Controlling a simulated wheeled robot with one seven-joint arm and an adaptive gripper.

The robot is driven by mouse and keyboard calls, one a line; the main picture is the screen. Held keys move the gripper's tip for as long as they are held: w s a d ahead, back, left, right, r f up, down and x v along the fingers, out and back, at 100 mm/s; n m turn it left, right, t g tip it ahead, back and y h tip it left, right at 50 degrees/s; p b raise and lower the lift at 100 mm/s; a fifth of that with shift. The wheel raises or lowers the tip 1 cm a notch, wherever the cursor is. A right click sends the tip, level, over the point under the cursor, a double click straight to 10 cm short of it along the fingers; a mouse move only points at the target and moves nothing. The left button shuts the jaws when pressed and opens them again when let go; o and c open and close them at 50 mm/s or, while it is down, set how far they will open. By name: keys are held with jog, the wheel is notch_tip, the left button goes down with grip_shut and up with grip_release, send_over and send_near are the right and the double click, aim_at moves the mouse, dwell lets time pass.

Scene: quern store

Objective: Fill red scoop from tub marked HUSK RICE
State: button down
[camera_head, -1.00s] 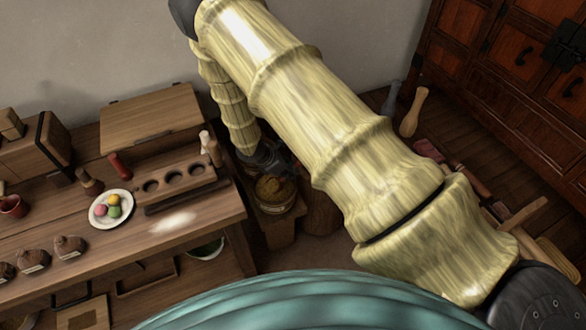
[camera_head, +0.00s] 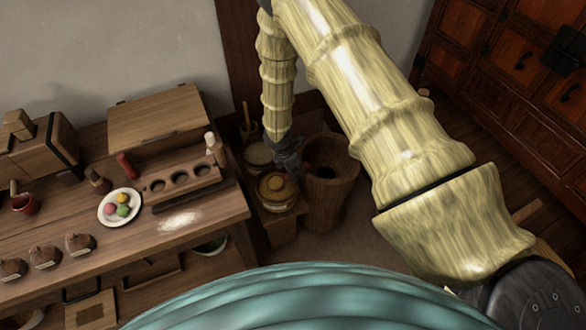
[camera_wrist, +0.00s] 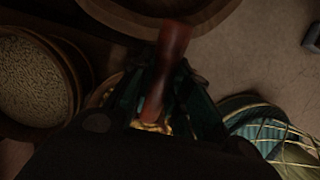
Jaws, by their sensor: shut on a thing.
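My gripper (camera_head: 288,160) hangs above the floor just right of the table. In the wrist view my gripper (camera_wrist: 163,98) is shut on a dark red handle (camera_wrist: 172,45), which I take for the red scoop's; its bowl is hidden. Just below and left of the gripper in the head view is a small tub (camera_head: 277,208) with golden-brown contents and a pale label too small to read. Behind it is a second tub (camera_head: 258,165) with paler contents. In the wrist view a round tub (camera_wrist: 72,75) of pale grain stands to the left.
A tall wooden mortar (camera_head: 326,205) stands close right of the gripper.

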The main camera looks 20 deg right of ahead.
jog(key=shift+d+r, duration=0.2)
jog(key=shift+d, duration=0.05)
jog(key=shift+y+p, duration=0.5)
jog(key=shift+p, duration=0.2)
jog(key=shift+d+f+y+p, duration=0.1)
jog(key=shift+y+p, duration=0.4)
jog(key=shift+w, duration=0.1)
jog(key=shift+y, duration=0.6)
jog(key=shift+r+p, duration=2.1)
jog(key=shift+r, duration=0.45)
